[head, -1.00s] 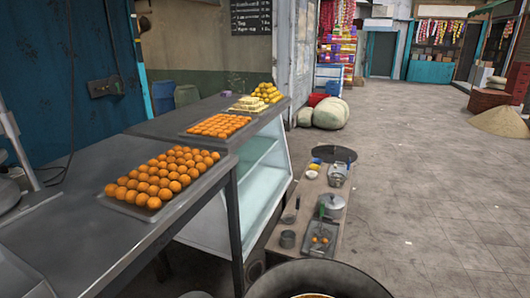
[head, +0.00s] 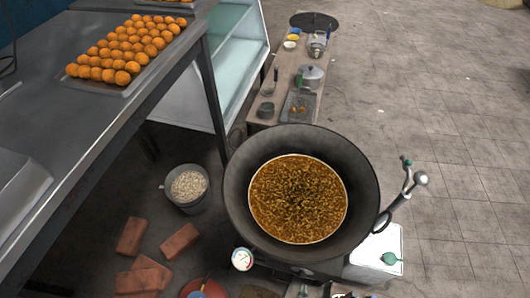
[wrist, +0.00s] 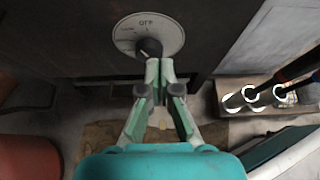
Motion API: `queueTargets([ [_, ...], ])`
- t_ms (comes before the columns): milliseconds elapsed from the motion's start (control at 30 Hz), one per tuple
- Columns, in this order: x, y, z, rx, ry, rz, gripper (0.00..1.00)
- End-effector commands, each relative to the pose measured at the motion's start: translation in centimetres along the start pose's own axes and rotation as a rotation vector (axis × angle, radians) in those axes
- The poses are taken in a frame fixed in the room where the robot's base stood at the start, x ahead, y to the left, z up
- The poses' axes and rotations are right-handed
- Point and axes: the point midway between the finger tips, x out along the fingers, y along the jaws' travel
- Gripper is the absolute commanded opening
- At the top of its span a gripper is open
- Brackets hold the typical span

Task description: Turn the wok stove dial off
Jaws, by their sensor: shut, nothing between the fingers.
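The stove dial shows in the wrist view as a dark knob (wrist: 149,48) on a round pale plate (wrist: 140,28) with lettering, set on a dark upright panel. My gripper (wrist: 160,68) is shut and empty, its green fingertips just below and slightly right of the knob in the picture. Whether they touch the knob I cannot tell. In the head view the large dark wok (head: 235,195) holds bubbling brown contents (head: 298,198). The stove under it is mostly hidden, and I cannot make out the knob there.
A round gauge (head: 242,259) stands by the stove's lower left. Bricks (head: 180,243) and a grey bucket (head: 187,187) lie on the floor to the left. A metal table (head: 90,120) with a tray of orange sweets is farther left. Open paving lies to the right.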

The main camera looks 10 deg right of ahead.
Motion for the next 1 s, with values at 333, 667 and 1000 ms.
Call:
queueTargets([
  [333,-1.2,-0.1,-0.7,-0.001,0.0,0.0,0.0],
  [667,-1.3,0.5,-0.8,0.0,0.001,0.002,0.0],
  [1000,-1.9,2.4,-1.2,-0.001,0.001,0.0,0.0],
])
